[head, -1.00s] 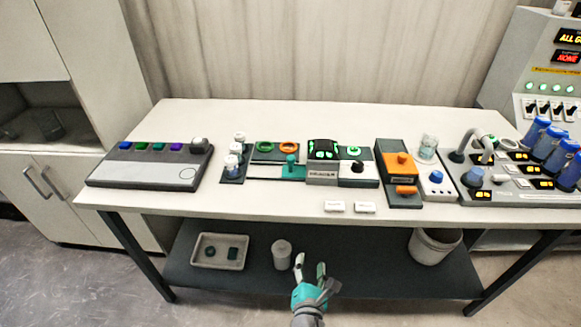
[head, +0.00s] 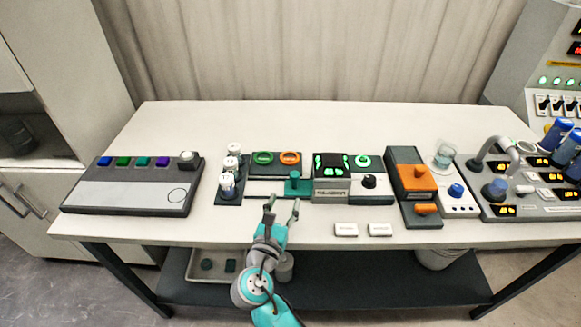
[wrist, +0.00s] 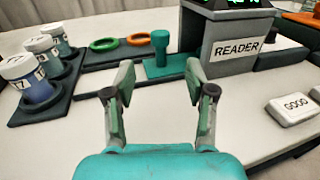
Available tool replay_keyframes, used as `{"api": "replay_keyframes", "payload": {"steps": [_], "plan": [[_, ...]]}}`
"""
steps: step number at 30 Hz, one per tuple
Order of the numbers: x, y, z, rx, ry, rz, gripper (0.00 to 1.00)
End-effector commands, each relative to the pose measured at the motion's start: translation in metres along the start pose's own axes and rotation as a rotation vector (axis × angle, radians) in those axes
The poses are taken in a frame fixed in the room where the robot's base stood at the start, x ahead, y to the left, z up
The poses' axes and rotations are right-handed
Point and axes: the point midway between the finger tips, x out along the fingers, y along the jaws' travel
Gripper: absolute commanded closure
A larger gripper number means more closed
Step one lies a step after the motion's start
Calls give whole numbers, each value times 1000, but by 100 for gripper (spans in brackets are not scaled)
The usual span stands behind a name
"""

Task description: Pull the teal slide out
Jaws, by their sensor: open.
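The teal slide (head: 298,186) is a flat teal plate with an upright teal knob, set at the left side of the box labelled READER (head: 331,182). In the wrist view the slide (wrist: 161,66) lies straight ahead, its knob standing between and beyond my fingertips. My gripper (head: 283,206) is open and empty, just in front of the slide over the table's front part. In the wrist view my gripper (wrist: 161,80) has its two fingers spread wide, apart from the knob. The slide's right end meets the reader; whether it continues inside is hidden.
A green ring (head: 263,158) and an orange ring (head: 290,158) lie behind the slide. Several white-capped jars (head: 228,182) stand in a rack to the left. White GOOD block (wrist: 294,107) lies at right. The table front (head: 215,222) is mostly clear.

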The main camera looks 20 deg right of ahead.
Motion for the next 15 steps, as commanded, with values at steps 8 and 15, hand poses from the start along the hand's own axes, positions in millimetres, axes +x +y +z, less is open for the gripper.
{"api": "replay_keyframes", "payload": {"steps": [8, 15], "plan": [[34, -1, 0, -1, -1, -4, 45], [76, -1, 0, -1, 0, -3, 45]]}}
